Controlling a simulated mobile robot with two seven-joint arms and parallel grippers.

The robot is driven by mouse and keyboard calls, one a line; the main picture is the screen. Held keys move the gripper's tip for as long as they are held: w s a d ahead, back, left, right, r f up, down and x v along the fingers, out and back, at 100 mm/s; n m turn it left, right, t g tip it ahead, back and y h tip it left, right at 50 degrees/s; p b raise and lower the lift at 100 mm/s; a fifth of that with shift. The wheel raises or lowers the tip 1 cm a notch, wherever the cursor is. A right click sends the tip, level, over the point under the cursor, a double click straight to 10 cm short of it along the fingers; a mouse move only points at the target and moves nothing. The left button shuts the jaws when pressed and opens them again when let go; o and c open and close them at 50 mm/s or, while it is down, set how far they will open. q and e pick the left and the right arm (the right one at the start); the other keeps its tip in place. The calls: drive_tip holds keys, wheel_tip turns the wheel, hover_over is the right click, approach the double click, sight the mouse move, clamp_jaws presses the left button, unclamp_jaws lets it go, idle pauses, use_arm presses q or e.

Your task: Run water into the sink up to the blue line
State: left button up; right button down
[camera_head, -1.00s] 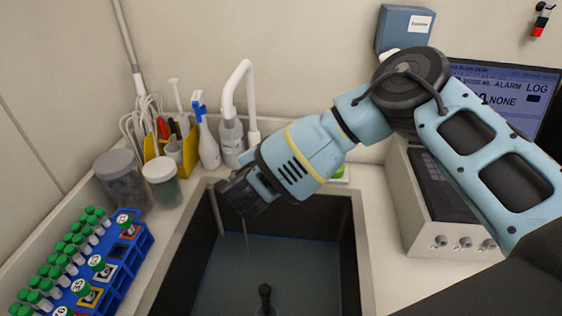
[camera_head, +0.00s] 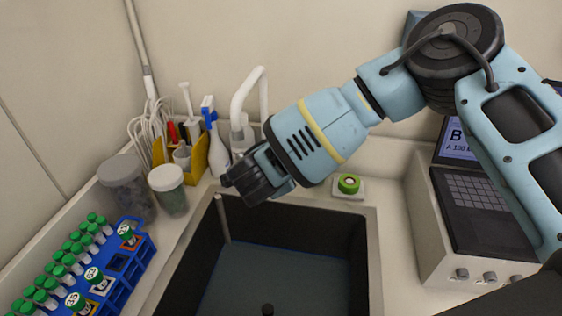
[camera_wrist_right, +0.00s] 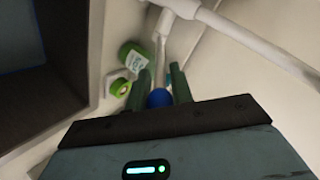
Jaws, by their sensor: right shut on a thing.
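The dark sink (camera_head: 365,235) is set in the counter, and a water surface (camera_head: 270,285) shows in it. A blue line (camera_head: 280,247) runs along its inner walls close to the water's edge; the exact gap cannot be told. The white tap (camera_head: 262,85) stands behind the sink, and a stream of water (camera_head: 223,215) falls into the left part. My right gripper (camera_head: 228,180) is at the tap, above the sink's back left corner. In the wrist view its fingers (camera_wrist_right: 160,88) close around a blue knob (camera_wrist_right: 159,98). My left gripper is not in view.
A blue rack (camera_head: 140,250) of green-capped tubes and two jars (camera_head: 125,180) stand left of the sink. A yellow holder (camera_head: 197,155) and bottles stand behind. A green-topped item (camera_head: 348,184) and a grey instrument (camera_head: 440,240) are to the right.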

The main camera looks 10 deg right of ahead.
drive_tip(key=shift+w+r, duration=0.1)
drive_tip(key=shift+r, duration=0.05)
drive_tip(key=c, duration=1.5)
unclamp_jaws()
drive_tip(key=v, duration=0.8)
